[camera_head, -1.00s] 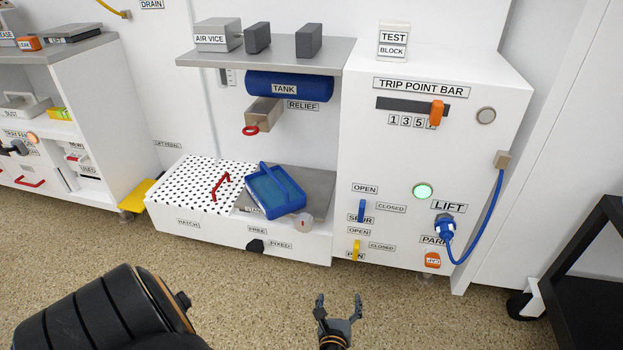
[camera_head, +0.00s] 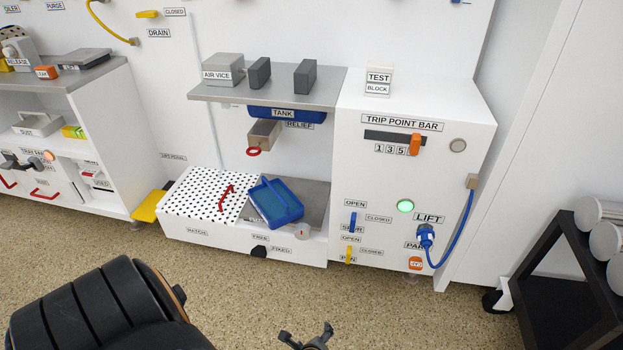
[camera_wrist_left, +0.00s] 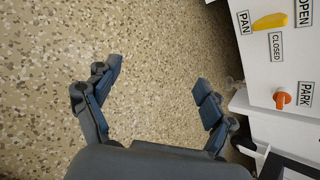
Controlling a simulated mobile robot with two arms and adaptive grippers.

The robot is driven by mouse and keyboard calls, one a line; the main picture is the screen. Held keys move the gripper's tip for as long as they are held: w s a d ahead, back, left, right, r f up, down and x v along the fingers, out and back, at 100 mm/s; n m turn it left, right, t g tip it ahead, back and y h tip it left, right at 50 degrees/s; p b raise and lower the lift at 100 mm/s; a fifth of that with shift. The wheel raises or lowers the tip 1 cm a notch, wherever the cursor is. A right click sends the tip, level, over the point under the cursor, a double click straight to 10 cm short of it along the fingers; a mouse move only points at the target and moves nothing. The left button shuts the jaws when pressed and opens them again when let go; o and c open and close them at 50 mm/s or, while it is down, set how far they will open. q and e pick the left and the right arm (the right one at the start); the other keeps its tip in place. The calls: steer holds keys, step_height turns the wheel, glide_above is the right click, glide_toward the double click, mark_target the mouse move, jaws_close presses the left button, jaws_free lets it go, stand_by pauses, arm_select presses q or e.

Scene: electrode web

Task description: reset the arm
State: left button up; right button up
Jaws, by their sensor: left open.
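My left gripper (camera_head: 307,339) is at the bottom middle of the head view, over the speckled floor and in front of the white bench. Its fingers are spread and empty, as the left wrist view also shows (camera_wrist_left: 155,90). A black part of my own arm fills the lower left of the head view. My right gripper is not in either view.
The white bench holds a blue tray (camera_head: 291,214), a dotted hatch (camera_head: 203,196) with a red handle, and a control cabinet (camera_head: 380,235) with a blue lift cable (camera_head: 460,225). A black rack (camera_head: 560,285) stands at right. The floor (camera_head: 230,300) between is clear.

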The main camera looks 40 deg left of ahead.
arm_select(q)
steer(key=shift+s+d+n, duration=0.25)
steer(key=shift+s+n, duration=0.05)
steer(key=shift+s, duration=0.3)
